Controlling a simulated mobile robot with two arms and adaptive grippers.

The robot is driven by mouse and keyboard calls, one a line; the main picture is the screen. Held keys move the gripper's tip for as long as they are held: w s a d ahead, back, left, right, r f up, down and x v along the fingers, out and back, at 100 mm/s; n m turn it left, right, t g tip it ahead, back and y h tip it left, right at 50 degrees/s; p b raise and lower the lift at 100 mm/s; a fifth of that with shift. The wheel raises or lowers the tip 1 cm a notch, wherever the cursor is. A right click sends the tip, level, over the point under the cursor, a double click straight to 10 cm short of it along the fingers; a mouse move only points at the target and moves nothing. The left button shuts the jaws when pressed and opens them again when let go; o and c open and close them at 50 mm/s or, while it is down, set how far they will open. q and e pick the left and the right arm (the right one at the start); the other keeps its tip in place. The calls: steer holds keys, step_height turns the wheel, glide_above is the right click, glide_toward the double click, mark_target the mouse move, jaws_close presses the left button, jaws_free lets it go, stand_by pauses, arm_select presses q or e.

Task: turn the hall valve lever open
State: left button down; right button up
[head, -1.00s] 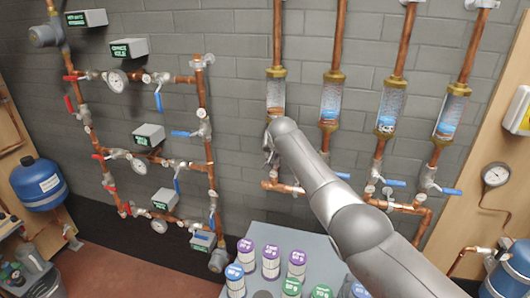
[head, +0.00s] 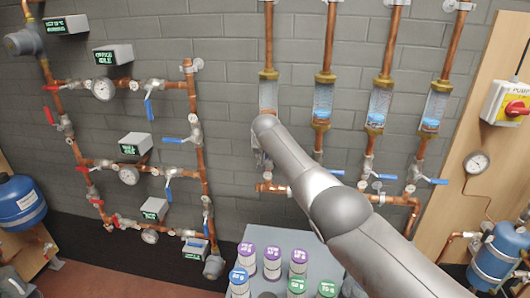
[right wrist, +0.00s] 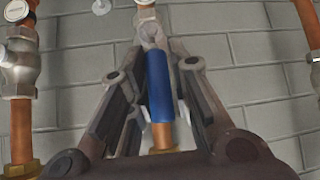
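My right gripper (right wrist: 160,75) is at the valve below the leftmost flow tube (head: 268,97). In the right wrist view its fingers close in on both sides of a blue lever (right wrist: 161,88). The lever lies in line with its copper pipe, in front of it. In the head view my right arm hides most of this valve and its lever. The neighbouring flow-tube valves have blue levers (head: 433,181) pointing to the right, across their pipes. I cannot read a hall label at the held lever. My left gripper does not show.
A pipe manifold with gauges (head: 103,89), red and blue levers and small displays (head: 114,54) fills the left wall. A grey table (head: 233,243) with several colour-capped cartridges stands below my right arm. A pump switch (head: 510,104) and a blue tank (head: 494,258) are at the right.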

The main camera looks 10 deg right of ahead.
steer(key=o, duration=0.3)
steer(key=shift+w+a, duration=0.1)
steer(key=v, duration=1.2)
stand_by(0.3)
steer(key=shift+f, duration=0.1)
